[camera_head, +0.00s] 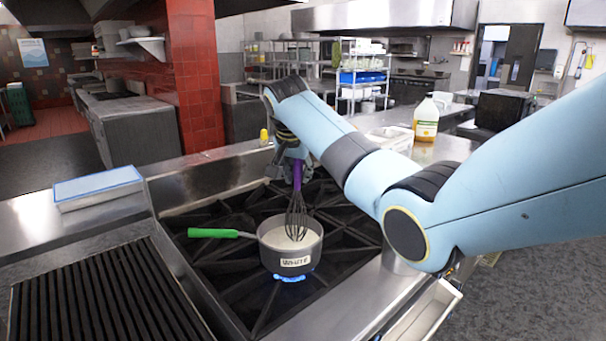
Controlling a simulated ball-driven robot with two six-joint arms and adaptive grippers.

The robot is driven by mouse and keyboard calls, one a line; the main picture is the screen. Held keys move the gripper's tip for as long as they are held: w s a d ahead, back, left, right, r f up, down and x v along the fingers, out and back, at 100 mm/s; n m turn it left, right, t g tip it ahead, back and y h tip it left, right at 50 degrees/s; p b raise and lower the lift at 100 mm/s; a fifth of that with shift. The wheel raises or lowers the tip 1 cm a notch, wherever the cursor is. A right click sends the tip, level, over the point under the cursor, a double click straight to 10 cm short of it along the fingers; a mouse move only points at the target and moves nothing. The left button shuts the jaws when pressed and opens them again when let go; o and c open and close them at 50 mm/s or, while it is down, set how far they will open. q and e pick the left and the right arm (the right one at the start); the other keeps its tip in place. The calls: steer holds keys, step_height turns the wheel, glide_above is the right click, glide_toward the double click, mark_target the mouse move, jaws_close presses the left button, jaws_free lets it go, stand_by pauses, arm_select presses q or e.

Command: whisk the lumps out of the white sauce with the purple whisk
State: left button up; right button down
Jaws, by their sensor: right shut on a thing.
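The purple whisk (298,205) hangs upright from my right gripper (291,157), which is shut on its purple handle. The whisk's dark wires reach down into a pot (303,263) with a label reading "WHITE" and a green handle (212,233) pointing left. White sauce (280,239) shows inside the pot around the wire tips. Lumps are too small to make out. The pot stands on the black stove grate over a blue flame (288,278). My left gripper is not in view.
A ribbed grill (95,300) lies at the left front, with a white, blue-edged box (98,187) on the counter behind it. The grate around the pot is clear.

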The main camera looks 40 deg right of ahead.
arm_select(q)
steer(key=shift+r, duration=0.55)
arm_select(e)
steer(key=shift+s+a+r, duration=0.1)
steer(key=shift+a+r, duration=0.05)
steer(key=shift+a, duration=0.4)
steer(key=shift+s+a+r, duration=0.1)
steer(key=shift+a, duration=0.4)
steer(key=shift+w, duration=0.1)
steer(key=shift+r, duration=0.1)
step_height(320, 180, up, 10)
steer(key=shift+r, duration=0.25)
